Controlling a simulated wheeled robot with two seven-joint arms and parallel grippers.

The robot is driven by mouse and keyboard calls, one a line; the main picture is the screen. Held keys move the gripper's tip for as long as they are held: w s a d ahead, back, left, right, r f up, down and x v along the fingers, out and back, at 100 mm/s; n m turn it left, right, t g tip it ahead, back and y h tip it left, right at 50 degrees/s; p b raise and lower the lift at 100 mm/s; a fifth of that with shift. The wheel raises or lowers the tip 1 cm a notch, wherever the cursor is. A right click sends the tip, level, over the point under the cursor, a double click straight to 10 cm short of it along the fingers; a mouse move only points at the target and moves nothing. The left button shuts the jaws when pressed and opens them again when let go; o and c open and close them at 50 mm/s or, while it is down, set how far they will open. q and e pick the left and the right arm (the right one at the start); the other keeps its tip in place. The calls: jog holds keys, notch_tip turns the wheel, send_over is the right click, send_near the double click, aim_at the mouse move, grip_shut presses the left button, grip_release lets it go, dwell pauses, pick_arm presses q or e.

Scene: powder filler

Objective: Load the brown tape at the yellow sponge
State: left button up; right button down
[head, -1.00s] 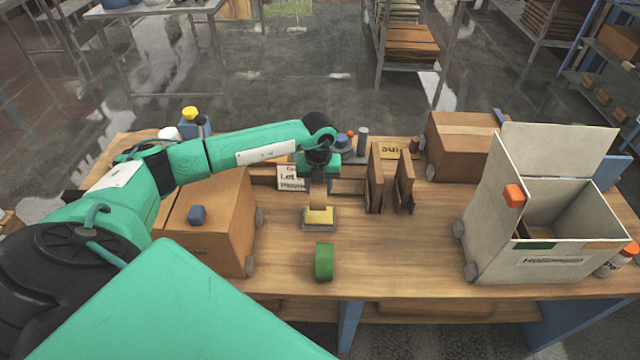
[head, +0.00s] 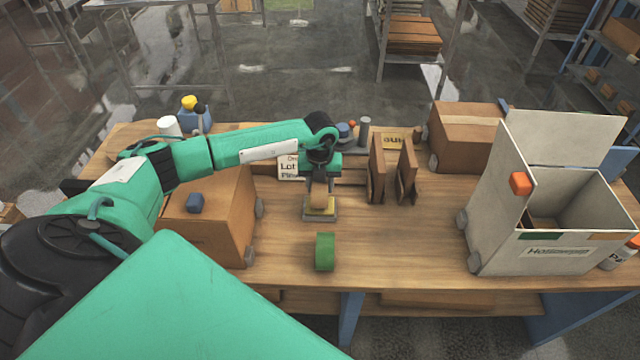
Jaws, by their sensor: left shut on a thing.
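My left gripper (head: 319,180) points down at the middle of the table and is shut on the brown tape (head: 319,197). The tape is held upright, directly over the yellow sponge (head: 327,211), and covers part of it from view. The sponge sits on a small grey base (head: 320,217). I cannot tell whether the tape touches the sponge. My right gripper is not in view.
A green tape roll (head: 325,251) stands just in front of the sponge. Brown upright dividers (head: 377,170) stand to the right, a cardboard box (head: 215,225) to the left. A white open box (head: 545,240) is at far right. The table between is clear.

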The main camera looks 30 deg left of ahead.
pick_arm(q)
jog(key=shift+f, duration=0.25)
dwell(0.3)
jog(key=shift+f+b, duration=0.25)
jog(key=shift+b, duration=0.15)
dwell(0.5)
dwell(0.7)
notch_tip(320, 180, up, 2)
jog(key=shift+r+p, duration=0.1)
jog(key=shift+p, duration=0.5)
jog(key=shift+r+p, duration=1.35)
jog(key=shift+r, duration=1.05)
